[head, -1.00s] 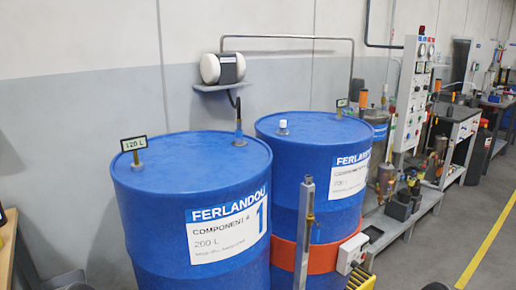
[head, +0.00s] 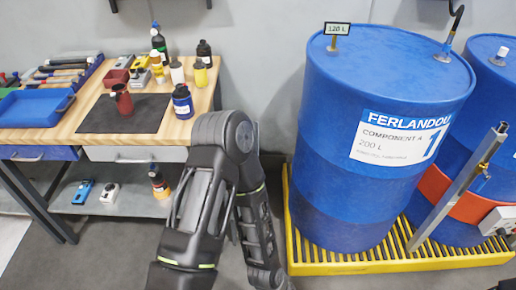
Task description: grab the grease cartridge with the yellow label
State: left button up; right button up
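I cannot make out for certain which item is the grease cartridge with the yellow label. A small yellow container with a dark top (head: 200,75) stands upright at the back right of the workbench. A dark bottle with an orange-yellow label (head: 160,183) stands on the shelf below. Several dark tube-like items (head: 62,68) lie at the bench's back left, too small to identify. One of my arms rises in front of the bench's right end, its elbow up; no gripper shows in the picture.
The wooden workbench (head: 180,132) holds a blue tray (head: 35,108), a dark mat (head: 95,118) with a red can (head: 122,99), and several bottles, including a blue one (head: 182,101). A large blue drum (head: 330,190) stands in a yellow grated tray (head: 370,268) at right.

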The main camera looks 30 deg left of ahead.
aim_at(155, 56)
jog(key=u, duration=0.75)
